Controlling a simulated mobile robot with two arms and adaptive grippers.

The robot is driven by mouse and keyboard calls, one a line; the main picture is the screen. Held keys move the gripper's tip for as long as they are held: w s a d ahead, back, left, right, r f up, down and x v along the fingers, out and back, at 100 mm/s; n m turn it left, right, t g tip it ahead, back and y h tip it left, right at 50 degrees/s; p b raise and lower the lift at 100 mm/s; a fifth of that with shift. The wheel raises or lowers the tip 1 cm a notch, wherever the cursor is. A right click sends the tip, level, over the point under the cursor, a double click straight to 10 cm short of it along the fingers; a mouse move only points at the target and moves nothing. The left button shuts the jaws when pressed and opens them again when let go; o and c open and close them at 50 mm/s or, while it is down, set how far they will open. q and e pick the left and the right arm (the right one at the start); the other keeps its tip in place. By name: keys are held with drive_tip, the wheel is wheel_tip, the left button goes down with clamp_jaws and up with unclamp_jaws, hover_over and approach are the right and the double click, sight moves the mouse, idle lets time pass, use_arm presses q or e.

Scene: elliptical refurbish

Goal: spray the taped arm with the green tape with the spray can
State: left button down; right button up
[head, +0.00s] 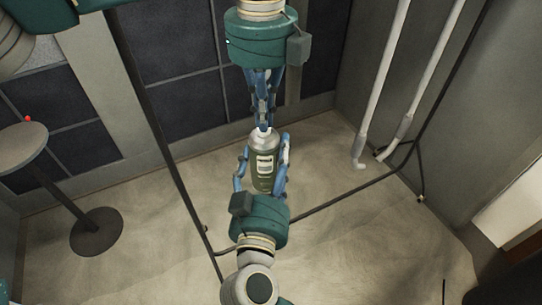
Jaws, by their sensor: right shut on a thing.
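The spray can (263,172) is dark green with a pale label and a silvery top, and stands upright in the middle of the head view. My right gripper (262,165), reaching up from the bottom, is shut around its body. My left gripper (264,126), coming from the top, has its fingers close together at the can's nozzle; they look shut, with nothing seen between them. Two white arms (385,80) (430,80) slant down at the right, apart from the can. I see no green tape on either, so I cannot tell which one is taped.
Thin dark bars of a frame (350,190) run behind the can and beside the white arms. A small round table (22,145) with a red ball (28,119) stands at the left. A pale block (510,222) is at the right edge.

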use_arm(q)
drive_tip(key=shift+r, duration=2.45)
wheel_tip(320, 180, up, 12)
drive_tip(key=shift+f, duration=0.1)
